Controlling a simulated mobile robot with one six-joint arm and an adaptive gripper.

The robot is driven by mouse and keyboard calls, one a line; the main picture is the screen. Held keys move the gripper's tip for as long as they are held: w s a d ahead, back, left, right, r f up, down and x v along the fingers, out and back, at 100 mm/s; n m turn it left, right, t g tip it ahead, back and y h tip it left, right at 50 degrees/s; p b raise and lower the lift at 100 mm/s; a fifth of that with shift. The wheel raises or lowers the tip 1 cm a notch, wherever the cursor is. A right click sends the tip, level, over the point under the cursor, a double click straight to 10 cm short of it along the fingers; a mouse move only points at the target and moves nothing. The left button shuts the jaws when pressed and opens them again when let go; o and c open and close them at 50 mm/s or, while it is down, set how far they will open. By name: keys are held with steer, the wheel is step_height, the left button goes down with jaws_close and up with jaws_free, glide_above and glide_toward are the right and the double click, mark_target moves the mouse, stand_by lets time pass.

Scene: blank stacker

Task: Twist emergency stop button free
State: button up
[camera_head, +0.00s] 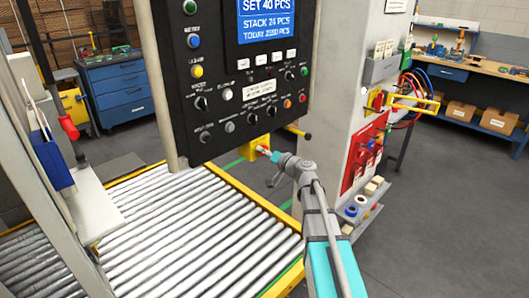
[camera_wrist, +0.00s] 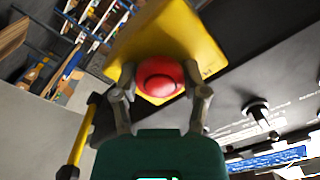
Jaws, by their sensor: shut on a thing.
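The emergency stop button is a round red mushroom head (camera_wrist: 160,77) on a yellow housing (camera_wrist: 180,35). The yellow housing also shows in the head view (camera_head: 256,147), below the black control panel (camera_head: 245,95). My gripper (camera_wrist: 160,84) is shut on the red button, with one finger on each side of it in the wrist view. In the head view my gripper (camera_head: 271,155) reaches the housing from the lower right and mostly hides the button. Whether the button is pressed in or out cannot be told.
A roller conveyor (camera_head: 190,230) with yellow rails runs below the panel. A yellow-tipped handle (camera_head: 300,132) sticks out close to the right of the housing. A grey cabinet with a red board (camera_head: 364,153) stands at right.

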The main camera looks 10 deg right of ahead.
steer(key=o, duration=1.2)
steer(key=shift+c, duration=0.2)
steer(key=v, duration=1.2)
